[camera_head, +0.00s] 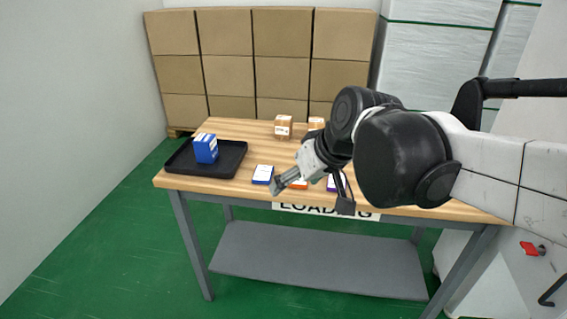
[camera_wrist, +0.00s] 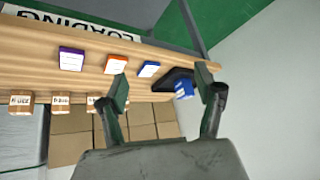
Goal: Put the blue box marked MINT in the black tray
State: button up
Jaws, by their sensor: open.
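A blue box (camera_head: 205,148) stands in the black tray (camera_head: 232,172) at the left of the table; it also shows in the wrist view (camera_wrist: 184,90), with the tray (camera_wrist: 172,79) around it. A second blue box with a white face (camera_head: 263,174) lies on the table right of the tray, also in the wrist view (camera_wrist: 148,69). The print on both is too small to read, so I cannot tell which is marked MINT. My gripper (camera_head: 279,186) is open and empty near the table's front edge, just right of the second blue box. In the wrist view its fingers (camera_wrist: 163,89) are spread apart.
An orange box (camera_wrist: 116,64) and a purple box (camera_wrist: 72,59) lie along the front edge, partly behind my arm in the head view. Small brown cartons (camera_head: 284,127) stand at the back of the wooden table (camera_head: 235,126). Large stacked cartons (camera_head: 255,60) are behind it.

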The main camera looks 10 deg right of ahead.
jog(key=s+d+f+m+h, duration=0.1)
jog(key=s+d+f, duration=0.1)
jog(key=s, duration=0.3)
jog(key=s+d+f+m+h, duration=0.1)
jog(key=s+d+f+m, duration=0.1)
jog(key=s, duration=0.4)
jog(key=shift+d+f+t+h, duration=0.2)
jog(key=shift+d+t+h, duration=0.2)
jog(key=shift+d, duration=0.05)
notch_tip(320, 180, up, 6)
jog(key=p, duration=0.6)
